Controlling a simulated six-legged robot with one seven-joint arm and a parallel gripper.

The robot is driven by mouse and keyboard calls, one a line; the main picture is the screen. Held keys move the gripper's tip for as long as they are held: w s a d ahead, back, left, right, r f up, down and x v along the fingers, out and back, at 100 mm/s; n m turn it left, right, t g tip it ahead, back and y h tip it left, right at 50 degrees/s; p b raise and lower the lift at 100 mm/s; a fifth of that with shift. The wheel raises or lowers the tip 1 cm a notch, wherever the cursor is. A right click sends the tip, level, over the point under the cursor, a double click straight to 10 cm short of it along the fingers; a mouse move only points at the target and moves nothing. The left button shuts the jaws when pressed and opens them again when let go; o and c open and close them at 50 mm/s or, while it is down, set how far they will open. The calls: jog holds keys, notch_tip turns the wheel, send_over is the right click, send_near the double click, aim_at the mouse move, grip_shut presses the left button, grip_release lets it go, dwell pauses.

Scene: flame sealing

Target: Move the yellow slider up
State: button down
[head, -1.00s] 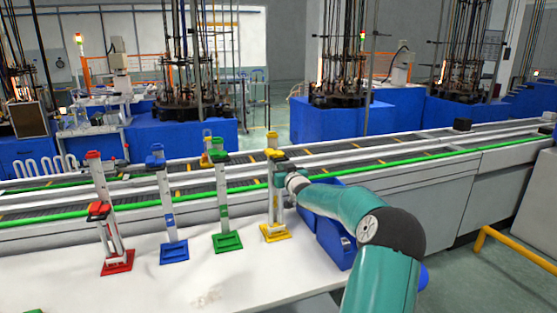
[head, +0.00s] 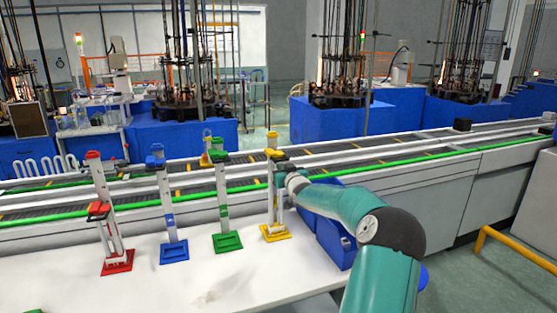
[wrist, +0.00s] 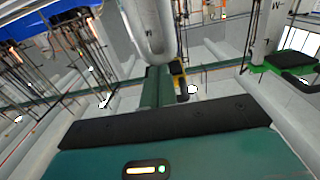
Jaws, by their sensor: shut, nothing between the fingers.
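The yellow slider stand (head: 275,232) is upright on the white table, fourth from the left in the head view. It has a yellow foot, a pale post and a yellow top (head: 272,136). My gripper (head: 281,158) is shut beside the upper post, just below the yellow top. It covers the part of the post where the slider may be, and I cannot tell whether it touches it.
Red (head: 117,262), blue (head: 174,252) and green (head: 228,242) slider stands are in a row to the left. Blue bins (head: 336,240) stand right of the yellow stand, under my arm. A conveyor (head: 400,158) runs behind. The front of the table is bare.

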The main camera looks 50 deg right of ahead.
jog(key=shift+r, duration=0.15)
jog(key=shift+r, duration=1.75)
jog(key=shift+f, duration=0.9)
send_near(282, 160)
jog(key=shift+f, duration=0.7)
